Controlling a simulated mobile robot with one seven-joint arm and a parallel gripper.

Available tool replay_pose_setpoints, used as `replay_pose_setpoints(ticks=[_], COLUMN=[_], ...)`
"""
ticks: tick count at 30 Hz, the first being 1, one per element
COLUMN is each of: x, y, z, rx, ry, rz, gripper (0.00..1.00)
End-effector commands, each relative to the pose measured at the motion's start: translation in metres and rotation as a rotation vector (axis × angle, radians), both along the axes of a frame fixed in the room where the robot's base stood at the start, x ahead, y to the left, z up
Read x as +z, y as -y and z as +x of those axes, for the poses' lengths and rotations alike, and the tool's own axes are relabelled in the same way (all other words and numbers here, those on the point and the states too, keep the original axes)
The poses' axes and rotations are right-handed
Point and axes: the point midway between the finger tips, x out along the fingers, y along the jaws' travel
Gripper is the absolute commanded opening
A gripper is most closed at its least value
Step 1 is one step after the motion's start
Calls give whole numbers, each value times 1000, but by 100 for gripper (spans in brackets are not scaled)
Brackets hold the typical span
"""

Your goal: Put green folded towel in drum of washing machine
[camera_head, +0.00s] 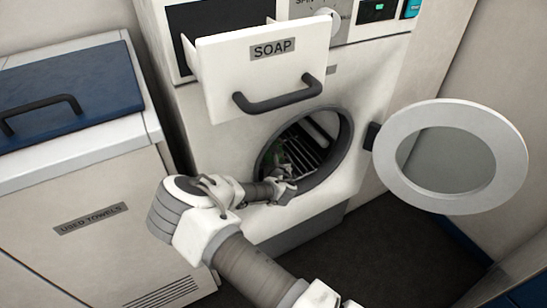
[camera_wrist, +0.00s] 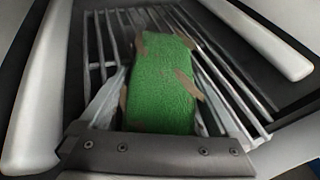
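The green folded towel (camera_wrist: 160,85) lies lengthwise between the two fingers of my gripper (camera_wrist: 160,70) in the wrist view. The brown finger pads press against its sides. Metal bars of the drum (camera_wrist: 105,35) show around and beyond the towel. In the head view my gripper (camera_head: 283,186) reaches into the round opening of the washing machine (camera_head: 345,205). Only a small dark green patch of the towel (camera_head: 277,158) shows there, inside the opening. Whether the towel touches the drum's bottom, I cannot tell.
The round washing machine door (camera_head: 510,150) stands open at the right. The soap drawer (camera_head: 220,75) is pulled out above the opening, over my gripper. A used-towels cabinet (camera_head: 90,240) with a blue lid (camera_head: 70,80) stands at the left. Dark floor (camera_head: 400,265) is clear below the door.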

Motion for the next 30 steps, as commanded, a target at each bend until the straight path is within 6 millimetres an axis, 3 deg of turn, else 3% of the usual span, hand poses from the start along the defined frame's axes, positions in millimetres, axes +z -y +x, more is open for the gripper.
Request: replay_pose_setpoints(ticks=[11, 24, 30], x=[6, 39, 47], y=[0, 16, 21], z=[-4, -78, -102], rx=[1, 0, 0], ry=[0, -2, -2], rz=[0, -1, -1], gripper=[100, 100, 100])
